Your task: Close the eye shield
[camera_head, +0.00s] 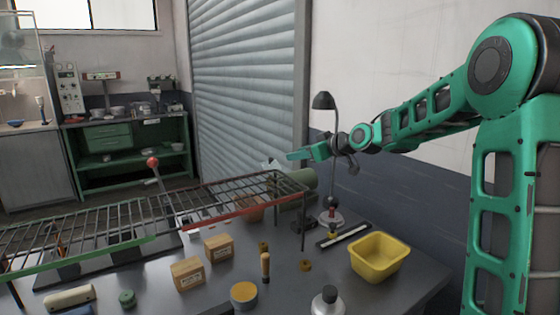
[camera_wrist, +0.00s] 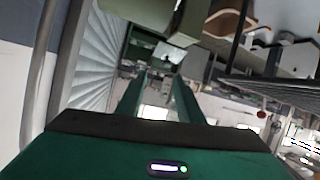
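My gripper (camera_head: 292,156) is held out above the back right of the workbench, pointing left. In the wrist view, its two green fingers (camera_wrist: 160,82) stand apart with nothing between them, so it is open. A green rounded machine (camera_head: 303,181) sits at the back of the bench, below and behind my gripper. A small pale, see-through plate (camera_head: 271,165) shows beside it and looks like the eye shield. It is partly hidden by the rack and too small to tell its exact tilt. My gripper appears apart from it.
A wire rack (camera_head: 130,213) with a red front edge spans the bench's left and middle. A black desk lamp (camera_head: 324,101) stands close to my arm. A yellow bin (camera_head: 379,257), two boxes (camera_head: 187,273) and small jars occupy the front. A rolling shutter (camera_head: 245,85) is behind.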

